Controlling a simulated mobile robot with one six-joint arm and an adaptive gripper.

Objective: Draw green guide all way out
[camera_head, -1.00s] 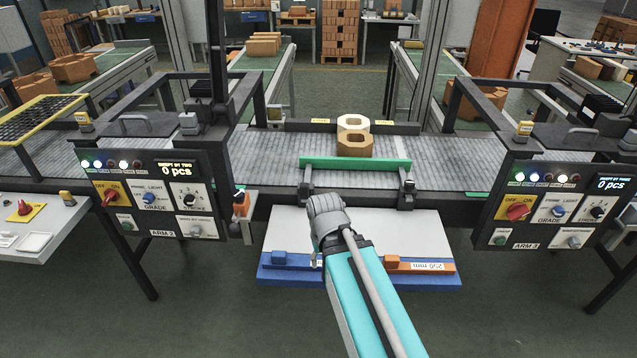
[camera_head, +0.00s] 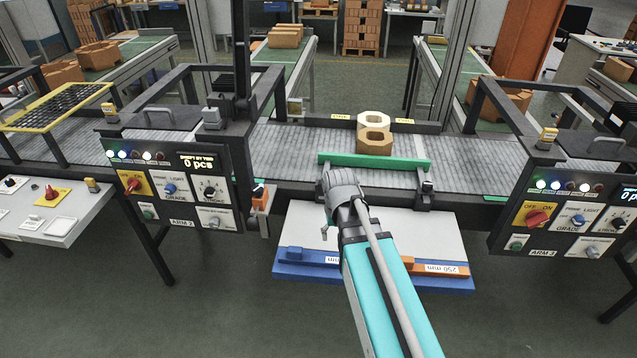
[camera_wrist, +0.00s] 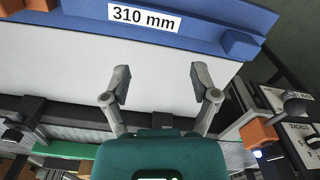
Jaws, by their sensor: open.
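The green guide (camera_head: 375,160) is a long bar lying across the front of the grey conveyor, held by dark brackets at its ends. In the wrist view part of it shows at lower left (camera_wrist: 60,149), beside the gripper's green body. My gripper (camera_wrist: 160,80) is open, with nothing between its two grey fingers. The fingers show over the white board, apart from the green bar.
Two hollow bricks (camera_head: 375,137) stand on the conveyor behind the guide. Below is a white board (camera_head: 400,226) with a blue rail (camera_head: 310,273) and an orange 250 mm piece (camera_head: 456,270). Control panels stand left (camera_head: 180,188) and right (camera_head: 565,215).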

